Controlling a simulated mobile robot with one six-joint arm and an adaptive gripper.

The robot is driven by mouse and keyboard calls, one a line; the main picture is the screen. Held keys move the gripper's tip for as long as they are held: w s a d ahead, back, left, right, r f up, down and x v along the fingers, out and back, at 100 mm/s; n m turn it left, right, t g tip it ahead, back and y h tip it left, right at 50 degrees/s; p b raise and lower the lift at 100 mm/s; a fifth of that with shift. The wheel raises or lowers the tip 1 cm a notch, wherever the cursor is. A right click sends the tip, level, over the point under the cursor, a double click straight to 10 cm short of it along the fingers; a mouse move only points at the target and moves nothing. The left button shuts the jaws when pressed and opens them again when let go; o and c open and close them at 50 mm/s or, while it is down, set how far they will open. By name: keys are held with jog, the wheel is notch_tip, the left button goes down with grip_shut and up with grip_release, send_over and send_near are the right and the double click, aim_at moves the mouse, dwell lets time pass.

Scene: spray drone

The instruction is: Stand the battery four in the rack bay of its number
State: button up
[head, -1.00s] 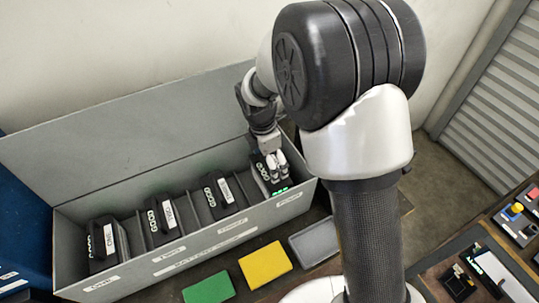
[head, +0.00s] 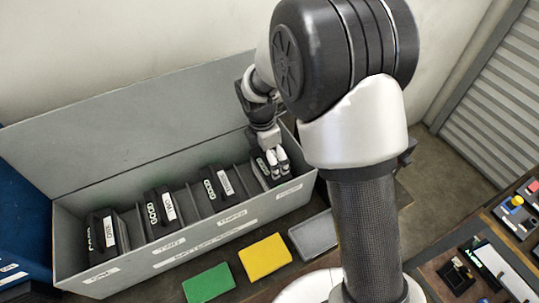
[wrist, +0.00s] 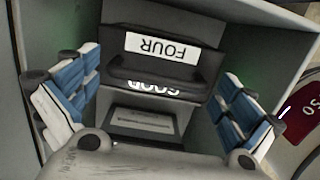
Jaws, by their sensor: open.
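Battery four (head: 263,172) is a black block with a white FOUR label, clear in the wrist view (wrist: 165,65). It stands in the right-end bay of the grey rack (head: 215,236), whose front label reads FOUR. It looks upright and low in the bay. My gripper (head: 278,163) is over that bay at the battery's top. In the wrist view its blue-and-white fingers (wrist: 155,88) are spread wide, one on each side, with gaps to the battery. The battery's lower part is hidden.
Black batteries one (head: 103,238), two (head: 160,213) and three (head: 217,188) stand in the other bays, split by thin dividers. Green (head: 208,283), yellow (head: 265,257) and grey (head: 313,236) pads lie before the rack. The rack's tall back panel (head: 120,125) rises behind.

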aim_at(265, 166)
notch_tip(265, 166, up, 12)
jog(key=a+p, duration=0.1)
jog(key=p, duration=0.3)
jog(key=s+d+r+m+t, duration=0.2)
jog(key=s+d+r+m, duration=0.5)
jog(key=s+r+m, duration=0.35)
jog(key=s+d+r+m+t+y, duration=0.1)
jog(key=s+d+m, duration=0.3)
jog(key=s+m, duration=0.8)
jog(key=s+r+t, duration=0.1)
jog(key=s, duration=0.1)
jog(key=shift+s, duration=0.3)
jog(key=shift+r, duration=0.15)
